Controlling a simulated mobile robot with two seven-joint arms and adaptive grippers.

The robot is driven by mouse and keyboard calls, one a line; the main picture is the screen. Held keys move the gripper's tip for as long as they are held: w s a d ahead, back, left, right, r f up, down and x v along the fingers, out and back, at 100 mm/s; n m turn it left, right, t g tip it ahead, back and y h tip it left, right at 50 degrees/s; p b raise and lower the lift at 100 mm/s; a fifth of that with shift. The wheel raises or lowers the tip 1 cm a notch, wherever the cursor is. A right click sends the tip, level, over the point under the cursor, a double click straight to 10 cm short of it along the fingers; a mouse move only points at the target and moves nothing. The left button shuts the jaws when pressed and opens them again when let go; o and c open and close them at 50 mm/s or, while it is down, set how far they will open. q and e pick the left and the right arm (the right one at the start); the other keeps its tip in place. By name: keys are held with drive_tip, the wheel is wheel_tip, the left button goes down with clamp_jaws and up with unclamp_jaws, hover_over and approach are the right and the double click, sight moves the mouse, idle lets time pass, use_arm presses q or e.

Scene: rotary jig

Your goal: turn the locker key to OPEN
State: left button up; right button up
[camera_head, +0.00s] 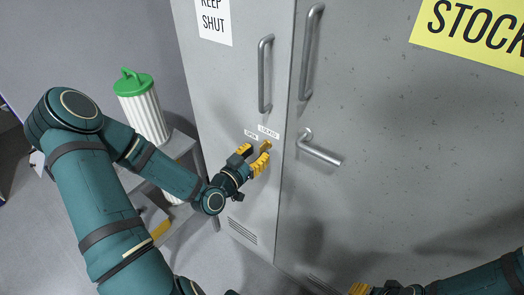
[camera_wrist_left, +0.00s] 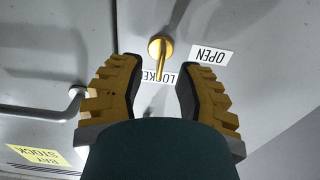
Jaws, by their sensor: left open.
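The brass locker key (camera_wrist_left: 160,47) sits in the grey locker door (camera_head: 226,85). In the left wrist view its bar runs from a round head toward the LOCKED label (camera_wrist_left: 158,77), which it partly covers. The OPEN label (camera_wrist_left: 210,56) is to the right of the key there. In the head view the OPEN label (camera_head: 251,134) is left of the LOCKED label (camera_head: 268,131). My left gripper (camera_head: 254,156) is open, its yellow fingers on either side of the key's bar with gaps visible. My right gripper (camera_head: 372,290) is partly cut off at the bottom edge; its jaws are unclear.
A vertical bar handle (camera_head: 265,74) is above the labels. A lever handle (camera_head: 320,150) sticks out from the neighbouring door to the right. A white ribbed canister with a green lid (camera_head: 140,101) stands on a shelf unit at left.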

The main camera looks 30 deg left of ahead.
sight(262, 148)
use_arm(q)
drive_tip(key=shift+w+d, duration=0.15)
drive_tip(key=shift+w, duration=1.4)
clamp_jaws()
